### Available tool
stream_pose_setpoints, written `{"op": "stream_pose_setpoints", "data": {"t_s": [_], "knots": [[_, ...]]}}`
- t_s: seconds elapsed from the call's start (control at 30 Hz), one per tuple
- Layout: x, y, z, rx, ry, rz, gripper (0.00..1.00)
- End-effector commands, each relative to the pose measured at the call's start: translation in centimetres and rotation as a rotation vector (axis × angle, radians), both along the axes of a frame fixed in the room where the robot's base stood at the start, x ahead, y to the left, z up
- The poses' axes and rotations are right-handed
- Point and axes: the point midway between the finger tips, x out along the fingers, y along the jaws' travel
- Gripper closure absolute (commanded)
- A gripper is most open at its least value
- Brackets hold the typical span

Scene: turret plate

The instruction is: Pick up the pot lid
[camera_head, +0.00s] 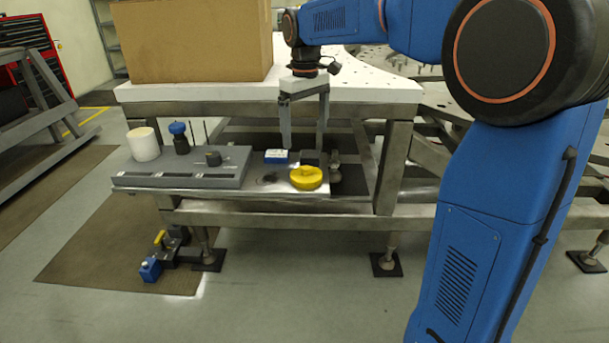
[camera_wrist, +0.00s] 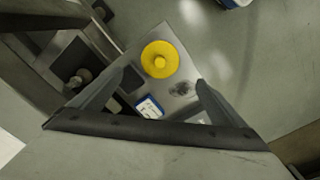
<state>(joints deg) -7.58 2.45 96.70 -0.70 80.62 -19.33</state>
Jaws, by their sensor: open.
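The pot lid (camera_head: 306,178) is yellow and round with a raised knob in its middle. It lies flat, knob up, on the low metal shelf of the workbench, near the front edge. It also shows whole in the wrist view (camera_wrist: 160,59), beyond and between the fingers. My gripper (camera_head: 306,147) points down with its two fingers spread and nothing between them. In the head view its fingertips are a little above the lid in the picture; I cannot tell the exact gap. In the wrist view my gripper (camera_wrist: 160,84) straddles the lid's direction without touching it.
A blue and white box (camera_head: 276,156) lies left of the lid. A grey fixture tray (camera_head: 180,178) with a white cylinder (camera_head: 143,144) stands further left. Small metal parts (camera_head: 336,172) lie just right of the lid. The white tabletop (camera_head: 375,90) overhangs the shelf.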

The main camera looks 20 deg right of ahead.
Motion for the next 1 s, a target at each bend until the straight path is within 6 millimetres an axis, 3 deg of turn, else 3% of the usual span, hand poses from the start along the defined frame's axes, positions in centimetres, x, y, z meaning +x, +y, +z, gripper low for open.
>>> {"op": "stream_pose_setpoints", "data": {"t_s": [0.3, 0.67, 1.0], "knots": [[-0.1, -0.1, -5.6, 0.000, 0.003, 0.000, 0.05], [0.0, -0.1, -8.2, 0.000, 0.001, 0.000, 0.05], [0.1, 0.0, -12.3, 0.000, 0.000, 0.000, 0.05]]}}
